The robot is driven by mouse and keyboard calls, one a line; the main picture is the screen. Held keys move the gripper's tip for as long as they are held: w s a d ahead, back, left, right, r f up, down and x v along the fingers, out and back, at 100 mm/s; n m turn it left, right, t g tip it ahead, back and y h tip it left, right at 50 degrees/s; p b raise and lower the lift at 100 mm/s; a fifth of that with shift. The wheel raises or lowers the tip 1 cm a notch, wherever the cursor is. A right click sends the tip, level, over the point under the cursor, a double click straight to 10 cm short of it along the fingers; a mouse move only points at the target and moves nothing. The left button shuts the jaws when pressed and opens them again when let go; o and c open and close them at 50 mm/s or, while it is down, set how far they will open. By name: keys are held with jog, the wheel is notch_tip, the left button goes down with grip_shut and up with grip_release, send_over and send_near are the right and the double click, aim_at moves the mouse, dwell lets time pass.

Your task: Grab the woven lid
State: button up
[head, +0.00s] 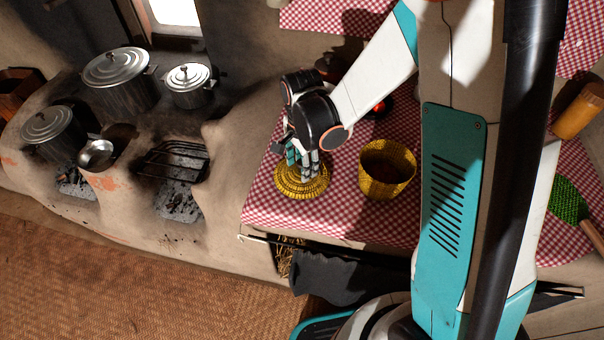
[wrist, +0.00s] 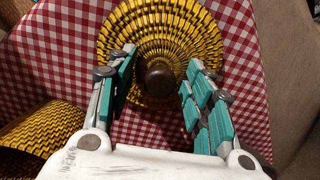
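The woven lid (head: 302,184) is a round, yellow-gold disc with dark weave lines, lying on the red checked cloth near the table's left front corner. In the wrist view the lid (wrist: 196,36) shows a round dark brown knob (wrist: 160,80) at its middle. My gripper (head: 304,165) is above the lid in the head view. In the wrist view my gripper (wrist: 158,75) is open, with one teal-padded finger on each side of the knob and visible gaps to it. Whether the fingertips touch the lid's top cannot be told.
A yellow woven basket (head: 387,172), open at the top, stands right of the lid; its side shows at lower left in the wrist view (wrist: 40,130). The mud hearth with a black grill (head: 174,160) and metal pots (head: 121,80) is to the left. The checked tabletop (head: 340,218) ends just in front.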

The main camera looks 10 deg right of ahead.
jog(key=c, duration=0.8)
